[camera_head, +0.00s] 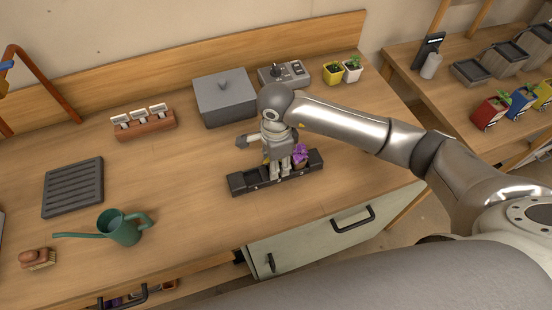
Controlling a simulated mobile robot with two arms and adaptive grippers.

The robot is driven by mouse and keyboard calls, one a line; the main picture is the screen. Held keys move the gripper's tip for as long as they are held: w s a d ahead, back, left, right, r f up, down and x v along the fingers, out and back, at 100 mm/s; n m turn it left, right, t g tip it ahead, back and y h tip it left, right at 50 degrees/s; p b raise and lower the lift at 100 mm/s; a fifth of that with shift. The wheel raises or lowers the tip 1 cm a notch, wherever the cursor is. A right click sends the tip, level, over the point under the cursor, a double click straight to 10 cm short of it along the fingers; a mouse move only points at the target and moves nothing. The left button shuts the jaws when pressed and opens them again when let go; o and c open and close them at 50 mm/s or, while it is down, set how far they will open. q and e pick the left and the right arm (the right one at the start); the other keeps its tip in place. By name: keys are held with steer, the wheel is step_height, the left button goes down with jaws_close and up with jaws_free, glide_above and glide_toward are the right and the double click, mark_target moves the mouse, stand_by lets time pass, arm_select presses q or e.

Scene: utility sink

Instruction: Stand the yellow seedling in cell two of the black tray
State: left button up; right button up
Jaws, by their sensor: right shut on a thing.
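The black tray (237,184) lies near the front edge of the bench. My right gripper (279,172) points down over its middle, shut, with its fingertips at the tray. A little yellow of the yellow seedling (265,157) shows beside the fingers; the gripper hides nearly all of it. I cannot tell whether its base touches the cell floor. A purple seedling (301,154) stands in the tray just right of the fingers. The left end of the tray looks empty. My left gripper is out of view.
Behind the tray are a grey lidded box (225,100), a control box (284,74), a yellow pot (332,74) and a white pot (352,73). A green watering can (120,230) stands left. The bench between can and tray is clear.

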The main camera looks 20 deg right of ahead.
steer(key=shift+f+b, duration=0.3)
steer(key=shift+b, duration=0.05)
steer(key=o, duration=1)
steer(key=shift+r, duration=0.15)
steer(key=shift+o, duration=0.2)
steer(key=shift+r+p, duration=0.2)
steer(key=shift+p, duration=0.2)
step_height(320, 180, up, 12)
steer(key=b, duration=0.3)
steer(key=shift+b, duration=0.4)
steer(key=shift+f, duration=0.1)
